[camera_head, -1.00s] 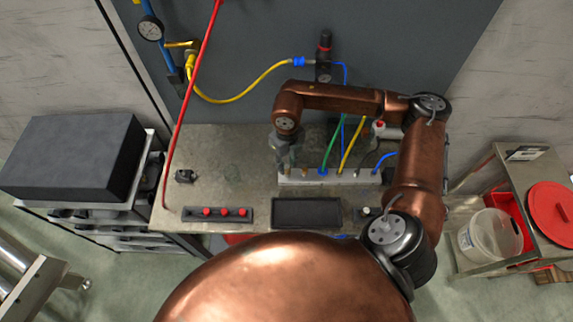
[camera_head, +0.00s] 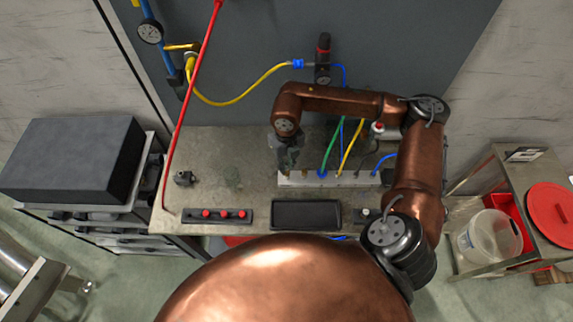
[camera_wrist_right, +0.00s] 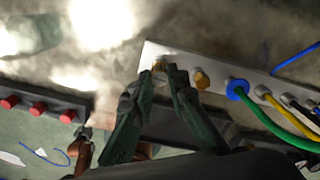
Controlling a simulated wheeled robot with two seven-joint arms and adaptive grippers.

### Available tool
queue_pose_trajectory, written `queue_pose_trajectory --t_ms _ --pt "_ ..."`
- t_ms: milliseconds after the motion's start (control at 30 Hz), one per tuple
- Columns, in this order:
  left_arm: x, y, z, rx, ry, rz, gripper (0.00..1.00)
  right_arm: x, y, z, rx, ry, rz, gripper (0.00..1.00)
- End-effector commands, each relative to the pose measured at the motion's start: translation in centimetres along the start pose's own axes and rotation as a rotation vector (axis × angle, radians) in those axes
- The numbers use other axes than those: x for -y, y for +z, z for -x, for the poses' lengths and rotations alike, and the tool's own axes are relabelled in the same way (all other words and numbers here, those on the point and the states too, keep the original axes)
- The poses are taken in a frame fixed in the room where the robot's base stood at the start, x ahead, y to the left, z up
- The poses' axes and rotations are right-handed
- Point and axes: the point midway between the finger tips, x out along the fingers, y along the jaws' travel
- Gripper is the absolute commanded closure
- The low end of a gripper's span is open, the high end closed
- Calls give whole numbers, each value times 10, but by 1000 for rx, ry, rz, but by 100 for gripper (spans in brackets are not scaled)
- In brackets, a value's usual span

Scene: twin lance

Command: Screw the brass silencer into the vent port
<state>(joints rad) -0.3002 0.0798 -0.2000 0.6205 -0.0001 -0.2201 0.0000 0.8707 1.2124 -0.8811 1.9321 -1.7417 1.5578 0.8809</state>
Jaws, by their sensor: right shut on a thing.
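My right gripper (camera_head: 287,163) reaches down to the left end of the pale manifold block (camera_head: 345,180) on the bench. In the right wrist view its two dark fingers (camera_wrist_right: 163,76) are shut on a small brass piece, the silencer (camera_wrist_right: 160,74), at the block's left end. The fingers hide most of the silencer and the vent port under it, so I cannot tell how deep it sits. Another brass fitting (camera_wrist_right: 200,79) stands in the block just right of the fingers. My left gripper is not in view.
Blue, green (camera_head: 333,147) and yellow (camera_head: 352,145) hoses rise from the block right of my gripper. A black tray (camera_head: 306,214) and a strip with red buttons (camera_head: 206,214) lie at the bench front. A red hose (camera_head: 186,110) hangs at the left. The left bench top is mostly clear.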

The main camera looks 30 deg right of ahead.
Motion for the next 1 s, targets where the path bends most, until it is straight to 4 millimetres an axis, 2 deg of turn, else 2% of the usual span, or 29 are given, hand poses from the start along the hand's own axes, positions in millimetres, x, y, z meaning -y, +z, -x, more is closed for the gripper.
queue_pose_trajectory --t_ms 567,1000 --pt "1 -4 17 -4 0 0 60 0 -1 0 -3 -1 -852 100" --pt "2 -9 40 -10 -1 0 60 -1 -2 0 -4 -2 -1510 100"
